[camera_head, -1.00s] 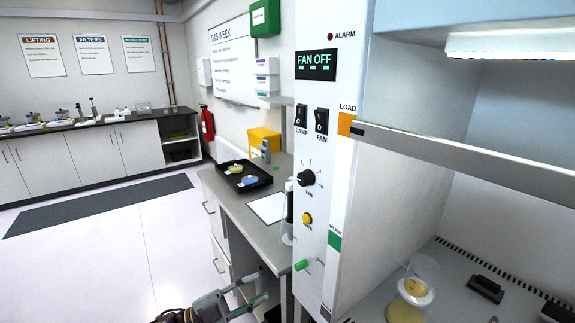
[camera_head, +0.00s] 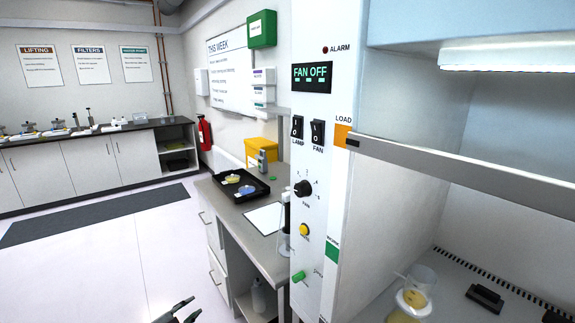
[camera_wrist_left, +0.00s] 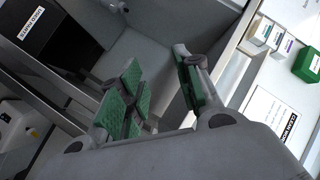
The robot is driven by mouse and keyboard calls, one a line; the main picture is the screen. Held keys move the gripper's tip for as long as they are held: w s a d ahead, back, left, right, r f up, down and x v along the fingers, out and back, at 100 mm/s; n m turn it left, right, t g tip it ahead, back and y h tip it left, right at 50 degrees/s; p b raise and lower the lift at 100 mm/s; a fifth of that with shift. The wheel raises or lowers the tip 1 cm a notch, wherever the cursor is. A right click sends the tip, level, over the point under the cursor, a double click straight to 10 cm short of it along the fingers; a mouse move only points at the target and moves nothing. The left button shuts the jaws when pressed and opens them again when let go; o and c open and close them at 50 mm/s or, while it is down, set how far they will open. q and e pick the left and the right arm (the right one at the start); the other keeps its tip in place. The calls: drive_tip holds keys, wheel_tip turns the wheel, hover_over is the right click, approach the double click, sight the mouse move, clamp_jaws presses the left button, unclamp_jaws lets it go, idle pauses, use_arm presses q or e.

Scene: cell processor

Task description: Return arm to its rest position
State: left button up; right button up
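My left gripper (camera_head: 182,309) shows only by its dark fingertips at the bottom edge of the head view, over the pale floor left of the bench. In the left wrist view the fingers of this gripper (camera_wrist_left: 160,82) stand apart, with green pads facing each other and nothing between them. The rest of the left arm is out of the head view. My right gripper is in neither view.
The cabinet's control panel (camera_head: 312,160) reads FAN OFF. Its raised sash edge (camera_head: 450,174) crosses the right side. A bench (camera_head: 236,220) with a black tray (camera_head: 258,190) stands beside it.

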use_arm(q)
drive_tip(key=s+a+f+n+g+y, duration=0.1)
drive_tip(key=s+a+f+n+y, duration=0.2)
drive_tip(key=a+f, duration=0.6)
drive_tip(key=s+a+f+n+g+y, duration=0.2)
drive_tip(key=s+a+f+g, duration=0.15)
drive_tip(key=s+f, duration=0.65)
drive_tip(key=s+a+f+n+g+y, duration=0.25)
drive_tip(key=s+a+f, duration=0.35)
drive_tip(key=f, duration=0.6)
drive_tip(key=s+d+f+n+g, duration=0.15)
drive_tip(key=s+d+f, duration=0.35)
drive_tip(key=s, duration=0.5)
drive_tip(key=s+d+f+n+g, duration=0.1)
drive_tip(key=s+d+f+g, duration=0.15)
drive_tip(key=s+f, duration=0.55)
drive_tip(key=s+d+f+g+h, duration=0.1)
drive_tip(key=s+d+f+h, duration=0.1)
drive_tip(key=s+d, duration=1.3)
drive_tip(key=s, duration=0.3)
drive_tip(key=shift+d+f+n, duration=0.15)
drive_tip(key=shift+f+n, duration=0.15)
drive_tip(key=shift+n, duration=0.1)
